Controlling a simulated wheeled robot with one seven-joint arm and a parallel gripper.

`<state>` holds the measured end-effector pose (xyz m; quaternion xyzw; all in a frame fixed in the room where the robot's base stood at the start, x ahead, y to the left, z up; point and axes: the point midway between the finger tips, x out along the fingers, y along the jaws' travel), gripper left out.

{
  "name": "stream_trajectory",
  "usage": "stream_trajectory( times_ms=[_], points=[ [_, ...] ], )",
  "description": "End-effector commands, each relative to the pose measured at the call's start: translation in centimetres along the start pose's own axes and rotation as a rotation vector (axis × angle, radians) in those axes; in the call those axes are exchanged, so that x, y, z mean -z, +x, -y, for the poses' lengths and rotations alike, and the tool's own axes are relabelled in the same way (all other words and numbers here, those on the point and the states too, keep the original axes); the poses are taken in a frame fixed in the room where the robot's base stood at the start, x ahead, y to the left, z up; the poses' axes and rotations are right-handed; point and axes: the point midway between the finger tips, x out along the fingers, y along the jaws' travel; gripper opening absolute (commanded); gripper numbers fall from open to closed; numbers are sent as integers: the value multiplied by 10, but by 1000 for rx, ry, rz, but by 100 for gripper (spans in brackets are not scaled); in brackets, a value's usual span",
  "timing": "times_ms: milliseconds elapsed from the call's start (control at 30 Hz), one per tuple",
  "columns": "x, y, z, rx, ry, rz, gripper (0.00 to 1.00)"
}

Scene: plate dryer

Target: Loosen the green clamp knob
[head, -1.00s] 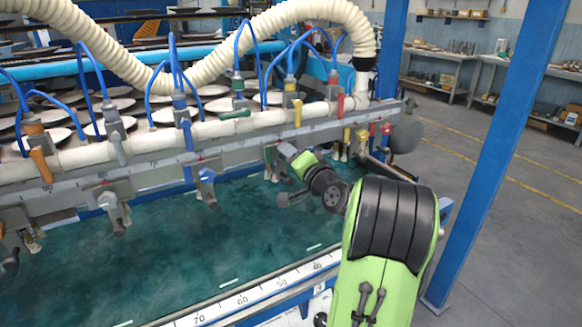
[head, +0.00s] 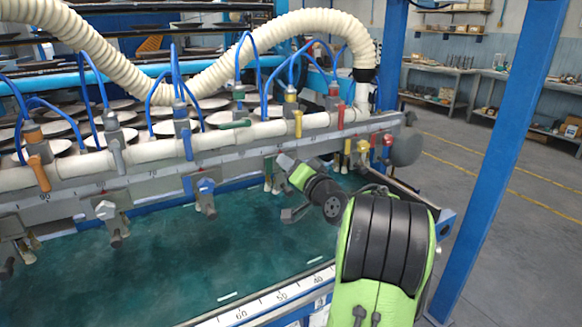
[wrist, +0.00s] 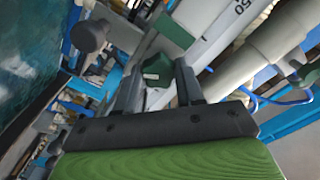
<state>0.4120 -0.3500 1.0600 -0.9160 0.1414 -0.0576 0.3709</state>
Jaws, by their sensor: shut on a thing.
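The green clamp knob (wrist: 156,68) is in the wrist view, a small dark green faceted knob on a clamp on the grey rail (wrist: 202,20). My gripper (wrist: 157,76) has one finger on each side of the knob and is shut on it. In the head view my gripper (head: 284,164) is at the front of the rail (head: 240,145), right of the middle. There it hides the knob, so I cannot tell how far the knob is turned.
Yellow (head: 362,144) and red (head: 387,140) knobs are to the right. A blue post (head: 500,160) stands at the right. Open floor lies beyond.

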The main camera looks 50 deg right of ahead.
Motion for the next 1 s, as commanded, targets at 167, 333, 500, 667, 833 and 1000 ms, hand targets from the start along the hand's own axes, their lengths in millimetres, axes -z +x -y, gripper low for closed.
stream_trajectory(
  times_ms=[167, 333, 500, 667, 833, 1000],
  points=[
    [-1, 0, -2, -4, 0, 2, 58],
    [0, 0, -1, -2, 0, 1, 63],
    [0, -4, -1, -3, 0, 0, 63],
    [1, -34, -2, -7, 3, -3, 63],
    [1, -83, -2, -8, 3, -5, 63],
    [1, -132, -2, -8, 3, -6, 63]
  ],
)
